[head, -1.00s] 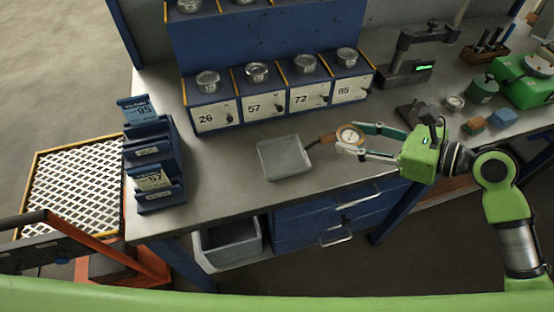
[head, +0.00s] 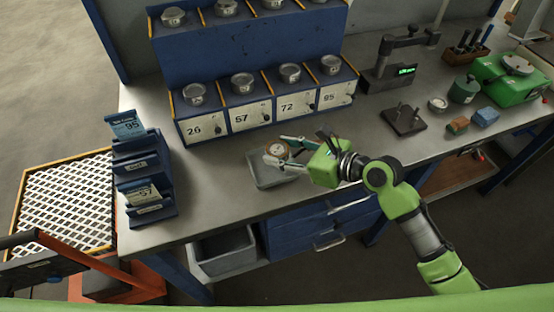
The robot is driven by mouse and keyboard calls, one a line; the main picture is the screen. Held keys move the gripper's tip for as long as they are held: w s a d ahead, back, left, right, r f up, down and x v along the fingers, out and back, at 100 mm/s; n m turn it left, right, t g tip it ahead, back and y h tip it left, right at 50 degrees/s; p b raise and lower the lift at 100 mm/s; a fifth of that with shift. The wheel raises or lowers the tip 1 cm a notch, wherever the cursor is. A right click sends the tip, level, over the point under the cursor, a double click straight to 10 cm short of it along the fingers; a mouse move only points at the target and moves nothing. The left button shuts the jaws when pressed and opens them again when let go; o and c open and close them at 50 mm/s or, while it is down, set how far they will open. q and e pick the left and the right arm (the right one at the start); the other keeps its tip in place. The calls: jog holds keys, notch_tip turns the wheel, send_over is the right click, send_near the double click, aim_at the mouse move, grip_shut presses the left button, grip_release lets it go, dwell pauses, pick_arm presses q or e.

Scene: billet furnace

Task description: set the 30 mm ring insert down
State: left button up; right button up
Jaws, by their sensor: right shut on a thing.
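My right gripper (head: 275,150) comes in from the right and is shut on a small round ring insert (head: 278,149) with a pale, gold-toned face. It holds the insert between its fingertips, over the far part of a shallow grey square tray (head: 262,183) on the bench. I cannot tell how high above the tray the insert is. The gripper covers part of the tray's right side. My left gripper is not in view.
A blue rack with drawers marked 26, 57, 72 and 95 (head: 333,95) stands behind the tray. A blue card holder (head: 150,215) is at the left. A dark stand with pegs (head: 405,122) and coloured blocks (head: 485,117) are to the right. Bare bench (head: 215,180) lies left of the tray.

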jog(key=shift+w+a+f, duration=0.15)
jog(key=shift+a+f, duration=0.2)
jog(key=shift+a, duration=0.1)
jog(key=shift+a+f, duration=0.2)
jog(key=shift+f, duration=1.65)
jog(key=shift+f, duration=0.1)
jog(key=o, duration=1.4)
jog(key=shift+f, duration=0.15)
jog(key=shift+r, duration=0.2)
jog(key=b+v, duration=0.1)
jog(key=v, duration=1)
jog(key=shift+d+f, duration=0.1)
jog(key=shift+f, duration=0.1)
jog(key=shift+s+d+r, duration=0.25)
jog(key=shift+s, duration=0.15)
